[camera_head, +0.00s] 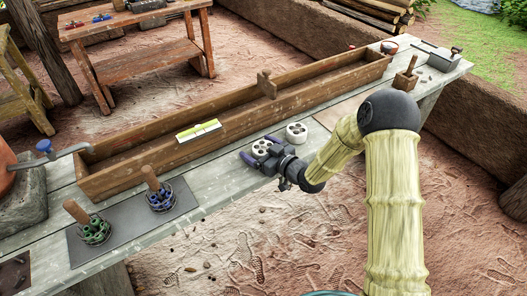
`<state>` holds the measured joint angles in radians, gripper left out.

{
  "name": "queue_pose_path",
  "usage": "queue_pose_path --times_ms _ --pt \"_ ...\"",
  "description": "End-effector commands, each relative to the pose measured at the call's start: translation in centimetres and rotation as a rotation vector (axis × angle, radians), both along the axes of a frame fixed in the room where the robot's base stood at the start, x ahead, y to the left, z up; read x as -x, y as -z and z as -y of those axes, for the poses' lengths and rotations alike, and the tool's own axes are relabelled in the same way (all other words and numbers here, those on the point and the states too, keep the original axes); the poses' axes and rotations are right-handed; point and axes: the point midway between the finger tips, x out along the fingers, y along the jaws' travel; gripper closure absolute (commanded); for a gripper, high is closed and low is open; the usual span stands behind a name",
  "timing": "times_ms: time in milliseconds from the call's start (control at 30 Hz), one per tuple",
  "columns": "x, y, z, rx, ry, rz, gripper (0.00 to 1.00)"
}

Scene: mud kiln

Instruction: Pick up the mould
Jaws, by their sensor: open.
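Two small white round blocks with dark holes, which look like moulds, are on the grey plank table. The nearer mould (262,147) is at the end of my gripper (259,149). My gripper is open, with one dark purple finger on either side of this mould; whether they touch it I cannot tell. The mould's near side is partly hidden by the gripper. The second white mould (297,131) sits just to the right and a little farther back, apart from the gripper.
Two wire baskets with wooden handles (160,195) stand on a dark mat (120,228) at left. A wooden box (405,80) stands at far right.

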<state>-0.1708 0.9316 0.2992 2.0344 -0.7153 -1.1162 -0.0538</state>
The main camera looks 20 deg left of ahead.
Motion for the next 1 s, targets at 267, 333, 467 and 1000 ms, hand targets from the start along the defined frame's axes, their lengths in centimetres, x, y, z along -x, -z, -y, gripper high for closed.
queue_pose_path --times_ms 267,333,467,1000 --pt "0.0 0.0 0.0 0.000 0.000 0.000 0.26" --pt "0.0 0.0 0.0 0.000 0.000 0.000 0.40" --pt "0.0 0.0 0.0 0.000 0.000 0.000 0.65" --pt "-0.1 -3.6 0.0 -0.002 0.000 0.006 0.67"
